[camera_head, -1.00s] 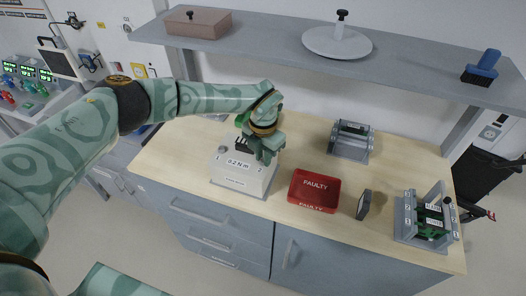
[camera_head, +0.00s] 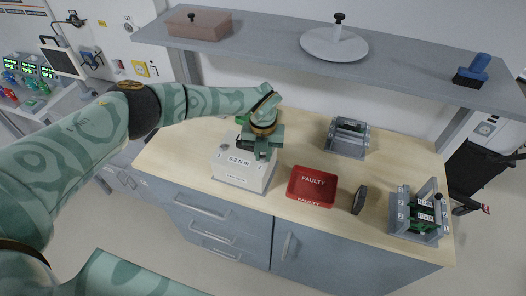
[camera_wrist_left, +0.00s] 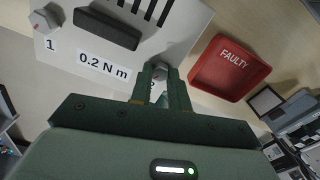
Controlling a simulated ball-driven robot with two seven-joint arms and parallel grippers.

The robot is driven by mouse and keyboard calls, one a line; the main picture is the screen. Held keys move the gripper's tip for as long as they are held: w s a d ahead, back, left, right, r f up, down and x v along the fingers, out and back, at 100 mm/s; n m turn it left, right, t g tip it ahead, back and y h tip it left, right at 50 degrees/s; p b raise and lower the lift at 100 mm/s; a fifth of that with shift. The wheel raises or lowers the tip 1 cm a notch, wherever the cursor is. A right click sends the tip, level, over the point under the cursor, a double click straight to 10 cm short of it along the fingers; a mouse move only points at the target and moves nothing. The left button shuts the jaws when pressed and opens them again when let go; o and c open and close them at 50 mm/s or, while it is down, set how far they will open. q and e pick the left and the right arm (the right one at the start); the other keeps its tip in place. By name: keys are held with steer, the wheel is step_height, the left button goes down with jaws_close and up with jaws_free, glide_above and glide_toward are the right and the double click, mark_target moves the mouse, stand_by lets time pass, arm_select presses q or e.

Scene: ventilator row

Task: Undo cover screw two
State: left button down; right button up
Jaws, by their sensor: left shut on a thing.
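The white box (camera_head: 240,174) stands on the bench, marked 1, 0.2 N m and 2. My left gripper (camera_head: 262,156) is over its right side, by the 2. In the left wrist view the gripper (camera_wrist_left: 160,78) is shut on cover screw two (camera_wrist_left: 159,70), a small grey knob between the fingertips. The fingers partly hide the knob and the 2 label. Cover screw one (camera_wrist_left: 43,20), a grey knob with a red mark, stands at the other end of the box beside the 1. My right gripper is not in view.
A red FAULTY tray (camera_head: 312,187) lies right of the box. A small dark upright block (camera_head: 359,200), a grey rack (camera_head: 347,138) and another rack with green boards (camera_head: 420,212) stand further right. A shelf (camera_head: 270,38) runs above the bench's back.

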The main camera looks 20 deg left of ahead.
mark_target(264, 157)
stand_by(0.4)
arm_select(q)
steer(key=c, duration=1.3)
jaws_free()
step_height(264, 157, up, 16)
steer(key=shift+r, duration=0.15)
steer(key=shift+d, duration=0.1)
